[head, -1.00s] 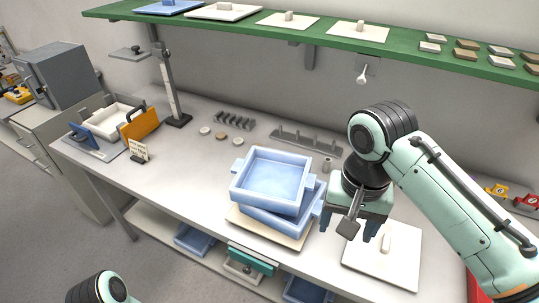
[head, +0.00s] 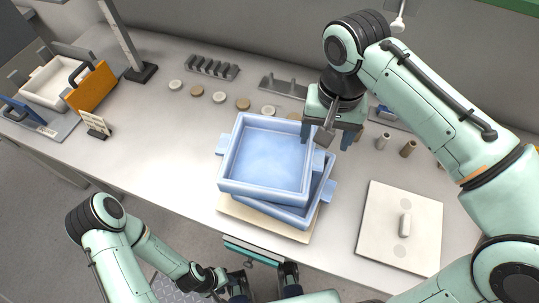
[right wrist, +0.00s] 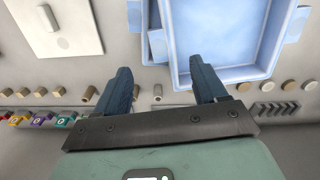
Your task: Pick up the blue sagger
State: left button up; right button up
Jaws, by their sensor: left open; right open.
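Two blue saggers are stacked on a cream board (head: 235,212) on the bench. The upper blue sagger (head: 268,160) is a square open tray with side lugs; the lower blue sagger (head: 296,218) is turned askew beneath it. My right gripper (head: 332,138) is open at the upper sagger's back right corner. In the right wrist view its fingers (right wrist: 163,85) are apart, one left of the upper sagger (right wrist: 225,40), the other overlapping its wall; contact is unclear. My left gripper (head: 263,279) is open and empty low at the bench's front edge.
A white lid plate with a knob (head: 400,226) lies to the right. Small discs (head: 242,103), cylinders (head: 408,148) and racks (head: 212,68) line the back. An orange folder (head: 92,86) stands at left. The bench left of the stack is clear.

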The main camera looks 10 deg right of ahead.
aim_at(316, 159)
notch_tip(316, 159, down, 3)
jog(key=shift+w+f, duration=0.1)
jog(key=shift+w, duration=0.05)
notch_tip(316, 159, down, 5)
jog(key=shift+a+f+b, duration=0.1)
jog(key=shift+b, duration=0.8)
grip_shut()
